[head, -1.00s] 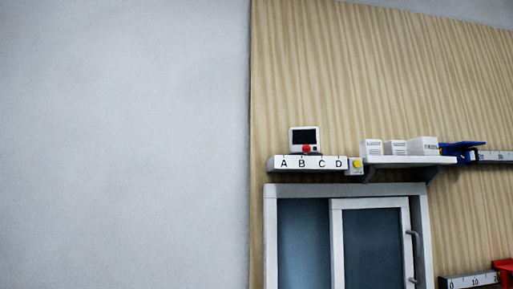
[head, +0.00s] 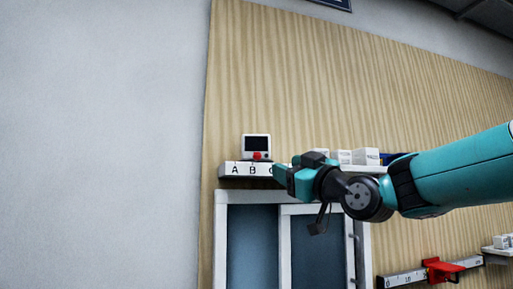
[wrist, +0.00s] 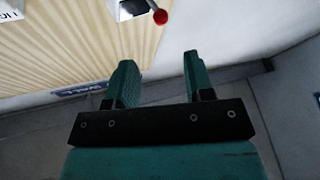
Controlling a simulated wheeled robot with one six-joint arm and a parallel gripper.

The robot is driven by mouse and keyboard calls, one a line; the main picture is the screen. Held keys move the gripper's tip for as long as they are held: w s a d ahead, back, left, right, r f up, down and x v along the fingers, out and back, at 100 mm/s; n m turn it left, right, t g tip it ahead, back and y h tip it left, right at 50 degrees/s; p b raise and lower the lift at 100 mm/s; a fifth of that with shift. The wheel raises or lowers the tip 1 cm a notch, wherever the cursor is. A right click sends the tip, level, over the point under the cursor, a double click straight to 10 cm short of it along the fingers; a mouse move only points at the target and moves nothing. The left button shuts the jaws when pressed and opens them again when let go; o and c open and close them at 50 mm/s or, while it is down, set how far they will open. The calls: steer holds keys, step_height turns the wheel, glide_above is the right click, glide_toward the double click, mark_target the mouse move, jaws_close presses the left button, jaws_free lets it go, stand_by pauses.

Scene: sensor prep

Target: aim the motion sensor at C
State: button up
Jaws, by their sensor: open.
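The motion sensor (head: 256,143), a white box with a dark face, sits above the lettered strip (head: 240,171). Its red knob (head: 257,156) is at the lower front, just right of above the B. I cannot tell exactly where it aims. A, B and part of C show; D is hidden behind my gripper (head: 279,176). My gripper is in front of the strip's right part, right of and below the knob. In the wrist view my gripper (wrist: 156,56) is open and empty, with the red knob (wrist: 160,17) beyond the fingertips, beside the sensor's edge (wrist: 130,8).
White boxes (head: 360,156) stand on a shelf to the right, partly behind my arm. A sliding door (head: 250,245) is below the strip. A ruled rail with a red slider (head: 440,270) is at the lower right. The grey wall at left is clear.

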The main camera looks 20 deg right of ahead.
mark_target(260, 156)
steer(key=p+x, duration=0.6)
steer(key=x, duration=0.4)
steer(key=shift+w+a+r, duration=0.2)
steer(key=shift+w, duration=0.1)
steer(key=shift+w+a+p, duration=0.2)
steer(key=shift+w+p, duration=0.15)
steer(key=shift+w, duration=0.25)
steer(key=shift+c, duration=0.5)
jaws_close()
